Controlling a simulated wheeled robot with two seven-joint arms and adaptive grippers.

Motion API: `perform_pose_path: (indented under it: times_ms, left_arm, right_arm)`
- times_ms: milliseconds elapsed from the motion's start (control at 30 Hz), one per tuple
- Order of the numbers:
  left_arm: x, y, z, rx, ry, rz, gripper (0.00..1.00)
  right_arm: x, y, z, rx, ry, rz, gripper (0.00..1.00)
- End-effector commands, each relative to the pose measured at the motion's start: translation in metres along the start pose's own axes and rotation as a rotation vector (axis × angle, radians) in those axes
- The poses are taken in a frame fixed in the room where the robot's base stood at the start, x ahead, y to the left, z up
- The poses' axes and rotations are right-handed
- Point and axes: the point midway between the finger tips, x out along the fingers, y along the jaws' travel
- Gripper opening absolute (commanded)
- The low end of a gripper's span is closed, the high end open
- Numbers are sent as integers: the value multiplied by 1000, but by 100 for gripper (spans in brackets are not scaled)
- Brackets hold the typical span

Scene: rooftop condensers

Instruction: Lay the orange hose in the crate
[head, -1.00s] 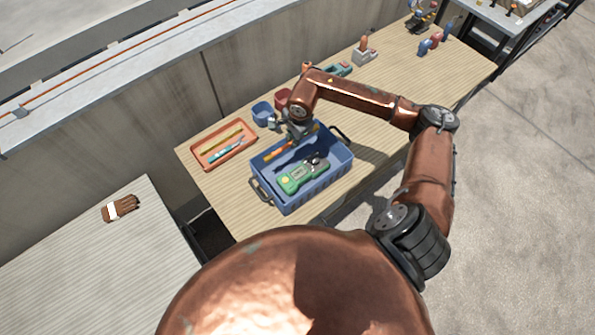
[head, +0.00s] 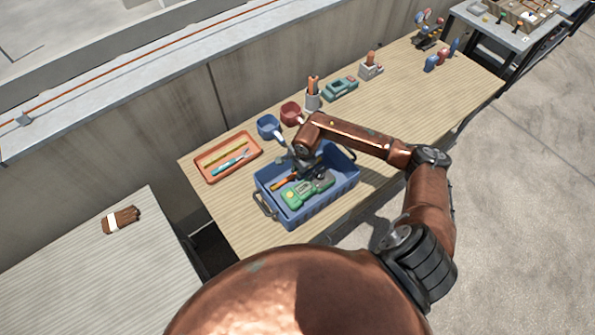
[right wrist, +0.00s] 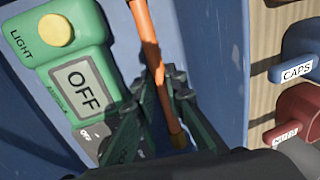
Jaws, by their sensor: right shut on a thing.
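The blue crate (head: 318,210) stands on the wooden table with its black handles out to the sides. My right gripper (head: 305,170) reaches down into it and is partly hidden by my own arm. It is shut on the orange hose (head: 283,184), a short thin tube with a brass-coloured end. In the right wrist view the hose (right wrist: 148,35) runs between my fingertips (right wrist: 163,88), inside the crate wall (right wrist: 222,65). I cannot tell whether the hose touches the crate floor. My left gripper is not in view.
A green meter (head: 312,190) reading OFF lies in the crate beside the hose. An orange tray (head: 205,172) with thin tools stands left of the crate. A blue cup (head: 268,126) and a red cup (head: 291,112) stand behind it.

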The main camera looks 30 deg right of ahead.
Motion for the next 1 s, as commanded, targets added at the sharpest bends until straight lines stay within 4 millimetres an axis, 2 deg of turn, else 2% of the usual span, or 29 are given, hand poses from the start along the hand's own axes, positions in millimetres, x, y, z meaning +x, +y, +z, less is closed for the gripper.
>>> perform_pose_path:
  times_ms: [367, 400, 500, 767, 867, 1000]
  left_arm:
    - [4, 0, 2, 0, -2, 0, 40]
    - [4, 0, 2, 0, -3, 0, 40]
    - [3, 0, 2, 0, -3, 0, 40]
    - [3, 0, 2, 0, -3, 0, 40]
    - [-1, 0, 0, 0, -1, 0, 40]
    - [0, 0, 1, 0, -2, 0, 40]
  right_arm:
    - [5, 0, 0, -1, 0, -2, 0]
    - [5, 0, 0, 0, 0, -2, 13]
    - [4, 0, 0, 0, 0, -2, 19]
    - [4, 0, 0, 0, 0, -2, 19]
    - [0, 0, 0, 0, 0, -2, 19]
    - [-20, -1, -1, -3, 2, -5, 19]
